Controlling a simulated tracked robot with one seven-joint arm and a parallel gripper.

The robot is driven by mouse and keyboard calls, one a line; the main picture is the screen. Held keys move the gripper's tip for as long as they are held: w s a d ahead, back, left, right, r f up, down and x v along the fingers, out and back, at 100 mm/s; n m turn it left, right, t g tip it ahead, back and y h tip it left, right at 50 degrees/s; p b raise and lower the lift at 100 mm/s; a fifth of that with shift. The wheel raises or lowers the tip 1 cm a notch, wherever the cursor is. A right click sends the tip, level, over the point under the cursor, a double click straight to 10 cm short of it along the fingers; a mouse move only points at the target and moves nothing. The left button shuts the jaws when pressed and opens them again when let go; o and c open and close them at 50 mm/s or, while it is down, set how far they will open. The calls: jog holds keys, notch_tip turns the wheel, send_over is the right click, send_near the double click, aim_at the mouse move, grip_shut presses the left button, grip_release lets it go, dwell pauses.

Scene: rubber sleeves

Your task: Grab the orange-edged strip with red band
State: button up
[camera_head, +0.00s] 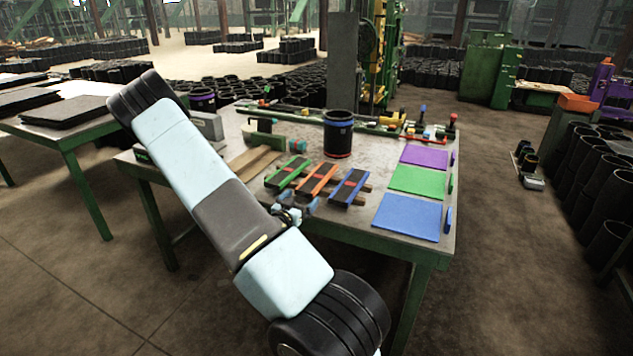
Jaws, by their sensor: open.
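Three dark strips lie side by side on wooden slats on the green-framed table. The orange-edged strip (318,179) is in the middle and has a reddish band across it. The green-edged strip (288,172) lies to its left and the blue-edged strip (349,187) to its right. My gripper (296,207) shows only in part, small, behind my arm link, at the table's front edge. It is just in front of the near ends of the strips, and looks open and empty. My arm hides part of it.
A black cylinder with blue and red rings (338,133) stands behind the strips. Purple (424,157), green (417,181) and blue (408,217) mats lie on the right of the table (377,169). Small tools and coloured parts line its back edge.

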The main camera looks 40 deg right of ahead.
jog(key=shift+r+x, duration=0.15)
jog(key=shift+x, duration=1.55)
jog(key=shift+r+x, duration=0.15)
jog(key=shift+x, duration=1.55)
jog(key=shift+w+a, duration=0.1)
jog(key=shift+c, duration=0.5)
jog(key=c, duration=0.9)
